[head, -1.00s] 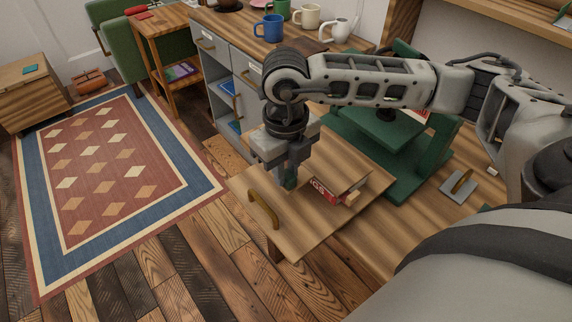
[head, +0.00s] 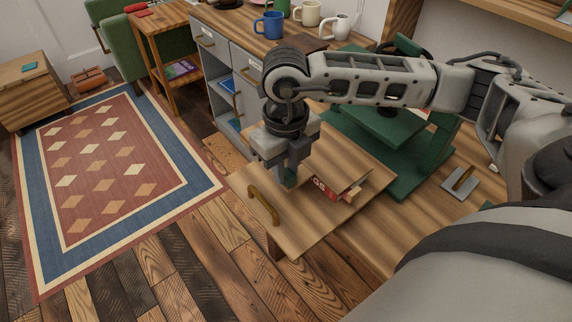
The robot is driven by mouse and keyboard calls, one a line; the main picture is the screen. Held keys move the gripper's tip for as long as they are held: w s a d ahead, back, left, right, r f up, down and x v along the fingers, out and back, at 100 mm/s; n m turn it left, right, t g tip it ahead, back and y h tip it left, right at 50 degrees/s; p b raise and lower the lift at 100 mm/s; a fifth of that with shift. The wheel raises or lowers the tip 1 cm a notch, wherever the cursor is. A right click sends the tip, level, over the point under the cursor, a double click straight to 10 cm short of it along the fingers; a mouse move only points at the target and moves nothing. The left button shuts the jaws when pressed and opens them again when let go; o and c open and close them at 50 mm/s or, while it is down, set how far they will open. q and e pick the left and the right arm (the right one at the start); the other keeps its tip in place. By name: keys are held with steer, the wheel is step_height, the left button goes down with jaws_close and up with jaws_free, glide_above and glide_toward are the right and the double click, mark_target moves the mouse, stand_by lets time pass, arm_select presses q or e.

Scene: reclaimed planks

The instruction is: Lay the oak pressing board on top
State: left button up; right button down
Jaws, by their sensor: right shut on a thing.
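My right gripper (head: 290,180) points straight down over a wide wooden surface with a brass handle (head: 263,205) at its left. Its fingers are close together, with something dark green low between them; the grip itself is largely hidden. I cannot tell how far the board reaches behind the fingers. A pale wooden block (head: 352,194) sits at the book's right. My left gripper is out of view.
A green press (head: 405,180) stands just behind and right of the gripper, partly covered by my arm. A grey plate with a brass handle (head: 460,182) lies to the right. Behind stands a cabinet with a blue mug (head: 268,26) and other cups. The patterned rug (head: 110,180) is clear.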

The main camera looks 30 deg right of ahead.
steer(key=shift+f, duration=0.1)
steer(key=c, duration=1.2)
jaws_free()
